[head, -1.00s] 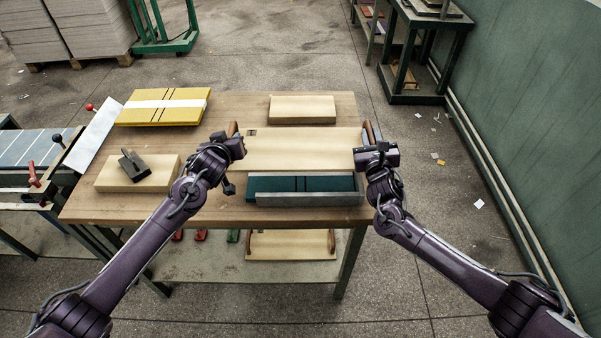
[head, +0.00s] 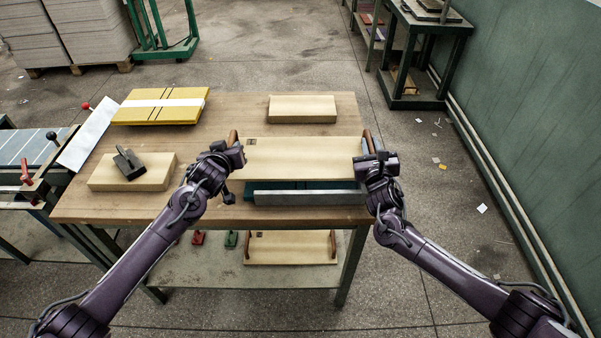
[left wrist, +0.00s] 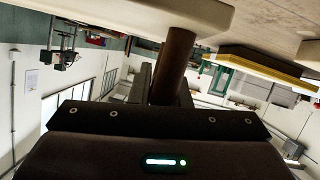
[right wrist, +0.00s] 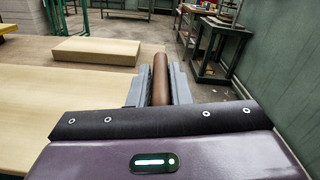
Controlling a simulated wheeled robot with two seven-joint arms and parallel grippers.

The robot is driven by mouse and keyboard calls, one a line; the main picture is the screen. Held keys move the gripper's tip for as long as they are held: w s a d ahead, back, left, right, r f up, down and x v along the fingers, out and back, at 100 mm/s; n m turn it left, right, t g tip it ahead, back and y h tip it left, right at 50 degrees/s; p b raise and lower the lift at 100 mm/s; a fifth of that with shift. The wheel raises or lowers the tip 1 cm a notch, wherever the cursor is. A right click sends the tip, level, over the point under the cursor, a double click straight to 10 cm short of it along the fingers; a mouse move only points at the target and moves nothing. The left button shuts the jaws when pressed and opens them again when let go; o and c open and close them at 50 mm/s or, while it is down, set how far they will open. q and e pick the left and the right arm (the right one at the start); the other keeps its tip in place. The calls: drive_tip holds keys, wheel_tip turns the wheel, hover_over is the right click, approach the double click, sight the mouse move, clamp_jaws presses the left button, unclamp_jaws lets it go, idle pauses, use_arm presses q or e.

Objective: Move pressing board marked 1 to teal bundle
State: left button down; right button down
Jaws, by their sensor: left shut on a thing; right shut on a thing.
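The pale wooden pressing board (head: 303,160) has a small dark mark near its upper left corner, too small to read, and a brown handle at each end. My left gripper (head: 238,152) is shut on its left handle, a brown bar in the left wrist view (left wrist: 174,60). My right gripper (head: 370,157) is shut on its right handle, also in the right wrist view (right wrist: 160,80). The board is held level between both grippers and covers most of the teal bundle (head: 250,190), which lies in a grey tray (head: 310,198). The gap between board and bundle cannot be judged.
A plain pale block (head: 302,109) lies behind the board. A yellow bundle (head: 160,106) with a white band and a block (head: 132,172) bearing a dark tool (head: 129,163) are on the left. Another handled board (head: 290,248) rests on the shelf below.

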use_arm(q)
drive_tip(key=shift+w+a+f+b, duration=0.1)
drive_tip(key=shift+a+f+b, duration=0.05)
drive_tip(key=shift+f+b, duration=0.2)
use_arm(e)
drive_tip(key=shift+d+f, duration=0.1)
drive_tip(key=shift+f, duration=0.5)
use_arm(q)
drive_tip(key=c, duration=1.5)
unclamp_jaws()
use_arm(e)
drive_tip(key=c, duration=1.4)
unclamp_jaws()
drive_tip(key=shift+r, duration=0.1)
drive_tip(key=shift+c, duration=0.2)
use_arm(q)
drive_tip(key=shift+o, duration=0.7)
use_arm(e)
drive_tip(key=shift+o, duration=0.5)
drive_tip(key=shift+r, duration=0.1)
drive_tip(key=shift+s, duration=0.15)
use_arm(q)
drive_tip(key=d+v, duration=0.1)
drive_tip(key=v, duration=1.1)
drive_tip(key=shift+a, duration=0.35)
use_arm(e)
drive_tip(key=s, duration=1.2)
